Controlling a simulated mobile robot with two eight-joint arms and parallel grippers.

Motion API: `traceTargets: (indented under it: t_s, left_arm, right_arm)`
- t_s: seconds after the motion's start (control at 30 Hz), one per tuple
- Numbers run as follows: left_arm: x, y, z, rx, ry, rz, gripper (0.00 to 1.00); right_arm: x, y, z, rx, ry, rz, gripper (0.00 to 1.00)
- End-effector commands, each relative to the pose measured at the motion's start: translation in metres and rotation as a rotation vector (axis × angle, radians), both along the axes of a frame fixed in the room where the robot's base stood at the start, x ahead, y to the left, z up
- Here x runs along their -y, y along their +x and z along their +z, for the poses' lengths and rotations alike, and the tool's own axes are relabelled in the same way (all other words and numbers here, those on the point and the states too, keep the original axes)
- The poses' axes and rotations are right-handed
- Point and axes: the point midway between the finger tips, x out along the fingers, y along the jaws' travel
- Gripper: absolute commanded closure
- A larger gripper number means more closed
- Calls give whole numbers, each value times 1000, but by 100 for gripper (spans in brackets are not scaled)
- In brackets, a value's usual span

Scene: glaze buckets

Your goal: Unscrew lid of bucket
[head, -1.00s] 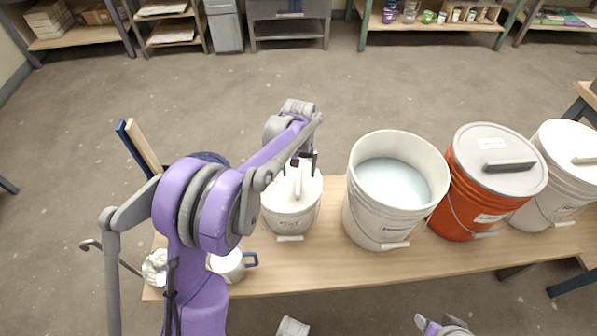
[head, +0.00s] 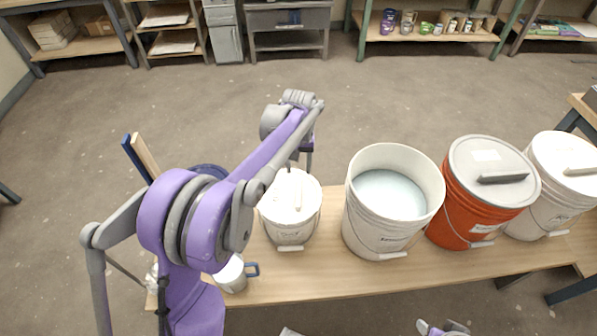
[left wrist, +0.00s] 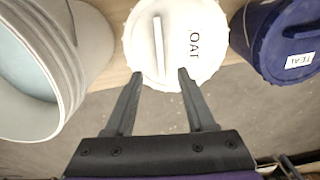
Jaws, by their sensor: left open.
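A small white bucket (head: 290,228) stands on the bench with its white lid (head: 280,197) sitting on top. The lid has a raised bar handle (head: 298,193). In the left wrist view the lid (left wrist: 200,65) carries dark lettering, and its bar (left wrist: 158,48) runs lengthwise. My left gripper (head: 299,163) is at the lid's far edge.
An open white bucket of pale liquid (head: 368,228), an orange lidded bucket (head: 457,222) and another white lidded bucket (head: 543,215) stand to the right on the bench (head: 330,285). A mug (head: 232,275) is at front left. A blue lidded bucket (left wrist: 285,70) is beside the white one.

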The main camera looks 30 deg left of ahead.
Motion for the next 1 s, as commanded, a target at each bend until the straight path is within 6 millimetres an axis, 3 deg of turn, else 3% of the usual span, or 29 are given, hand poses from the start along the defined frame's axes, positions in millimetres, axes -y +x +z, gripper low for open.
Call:
traceTargets:
  t_s: [1.0]
  left_arm:
    - [0, 0, -73, -1, 0, 0, 45]
  right_arm:
    - [0, -1, -53, -17, 0, 0, 50]
